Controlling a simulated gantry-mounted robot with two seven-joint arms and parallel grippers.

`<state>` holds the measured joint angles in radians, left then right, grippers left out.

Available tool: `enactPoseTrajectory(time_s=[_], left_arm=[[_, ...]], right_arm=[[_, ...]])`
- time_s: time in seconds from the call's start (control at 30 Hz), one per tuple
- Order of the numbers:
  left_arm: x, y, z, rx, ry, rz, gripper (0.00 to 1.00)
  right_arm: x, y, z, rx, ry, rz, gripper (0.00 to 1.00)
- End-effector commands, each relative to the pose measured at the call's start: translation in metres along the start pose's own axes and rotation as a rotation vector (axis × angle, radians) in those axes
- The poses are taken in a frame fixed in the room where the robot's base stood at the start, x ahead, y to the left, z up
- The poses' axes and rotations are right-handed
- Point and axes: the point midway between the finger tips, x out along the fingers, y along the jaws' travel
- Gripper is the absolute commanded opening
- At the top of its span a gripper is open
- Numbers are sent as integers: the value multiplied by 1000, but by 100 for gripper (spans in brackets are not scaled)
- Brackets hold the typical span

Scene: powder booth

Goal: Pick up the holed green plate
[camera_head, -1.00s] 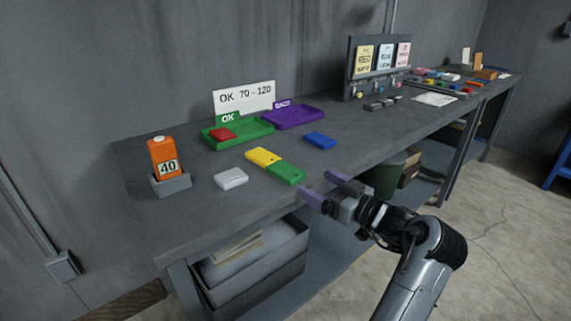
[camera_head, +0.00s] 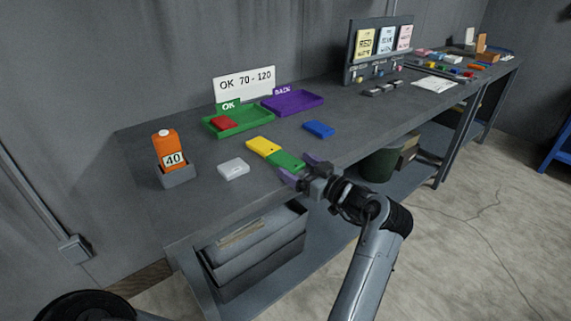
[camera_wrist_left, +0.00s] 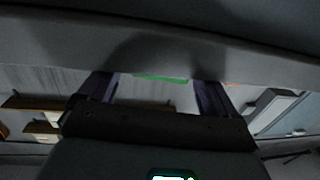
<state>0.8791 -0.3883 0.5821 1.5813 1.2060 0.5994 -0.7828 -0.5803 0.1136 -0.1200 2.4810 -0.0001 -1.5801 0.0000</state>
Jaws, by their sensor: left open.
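The green plate (camera_head: 285,160) lies flat at the bench's front edge, its far end against a yellow plate (camera_head: 263,146). A small dark spot shows near its front end, too small to tell well. My left gripper (camera_head: 300,169) is open at the plate's front end, one finger on each side of it; I cannot tell whether they touch it. In the left wrist view a thin green strip (camera_wrist_left: 162,78) of the plate shows between the two open fingers (camera_wrist_left: 155,82). My right gripper is not in view.
A white block (camera_head: 233,169), a blue block (camera_head: 319,129) and an orange "40" item in a grey holder (camera_head: 178,176) stand nearby. A green tray (camera_head: 254,128) holds a red piece; a purple tray (camera_head: 310,103) is behind. The bench edge is close beneath my gripper.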

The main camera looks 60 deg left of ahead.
Motion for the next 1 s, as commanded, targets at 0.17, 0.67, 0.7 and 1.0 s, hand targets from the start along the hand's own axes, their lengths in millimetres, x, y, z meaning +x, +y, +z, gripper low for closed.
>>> enactPoseTrajectory(time_s=[0.17,0.67,0.7,1.0], left_arm=[[21,0,3,-1,0,-2,92],[26,0,2,1,0,0,67],[26,0,2,1,0,0,61],[26,0,1,-1,1,0,28]], right_arm=[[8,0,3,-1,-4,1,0],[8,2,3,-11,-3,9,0],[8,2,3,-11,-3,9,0],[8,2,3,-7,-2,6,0]])
